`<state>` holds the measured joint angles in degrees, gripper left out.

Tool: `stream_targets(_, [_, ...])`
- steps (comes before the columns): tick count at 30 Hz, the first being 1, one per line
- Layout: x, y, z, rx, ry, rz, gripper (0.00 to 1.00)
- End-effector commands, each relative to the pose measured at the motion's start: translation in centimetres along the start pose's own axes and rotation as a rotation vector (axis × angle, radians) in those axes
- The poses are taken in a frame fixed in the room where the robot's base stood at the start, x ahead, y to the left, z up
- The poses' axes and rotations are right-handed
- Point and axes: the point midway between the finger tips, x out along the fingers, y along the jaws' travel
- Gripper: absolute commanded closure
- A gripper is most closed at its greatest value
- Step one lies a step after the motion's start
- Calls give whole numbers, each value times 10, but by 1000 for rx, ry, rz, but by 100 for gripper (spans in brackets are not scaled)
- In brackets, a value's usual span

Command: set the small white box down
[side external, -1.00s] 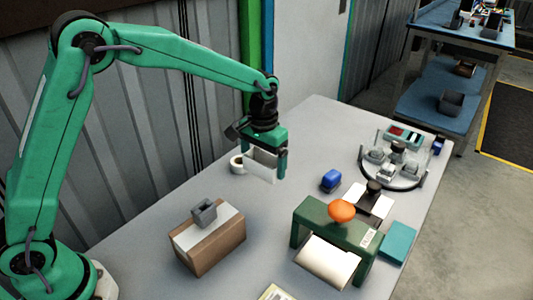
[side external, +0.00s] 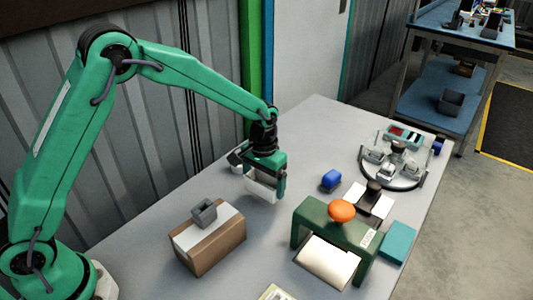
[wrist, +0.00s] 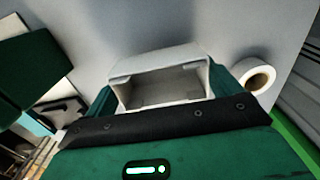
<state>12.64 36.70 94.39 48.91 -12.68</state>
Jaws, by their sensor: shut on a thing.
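The small white box (side external: 262,188) is between the fingers of my gripper (side external: 266,180) in the side view. My gripper is shut on it. The box looks close above the grey table, and I cannot tell whether it touches. In the wrist view the white box (wrist: 162,80) shows its open, hollow end towards the camera, with a green finger of my gripper (wrist: 165,95) on each side of it.
A tape roll (wrist: 256,77) lies beside the box. A brown carton (side external: 210,245) with a grey block on it stands nearer the front. Bare table (side external: 290,150) lies behind the gripper.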

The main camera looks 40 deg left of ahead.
Motion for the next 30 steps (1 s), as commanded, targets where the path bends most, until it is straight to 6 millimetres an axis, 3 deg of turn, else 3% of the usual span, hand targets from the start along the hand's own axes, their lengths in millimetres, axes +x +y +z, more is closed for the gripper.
stream_targets(9, [30, 0, 0, 0, -2, 0, 31])
stream_targets(23, [34, 0, 0, 0, 0, 0, 31])
stream_targets(24, [34, 0, 0, 0, 0, 0, 2])
stream_targets(30, [34, 0, 0, 0, 0, 0, 0])
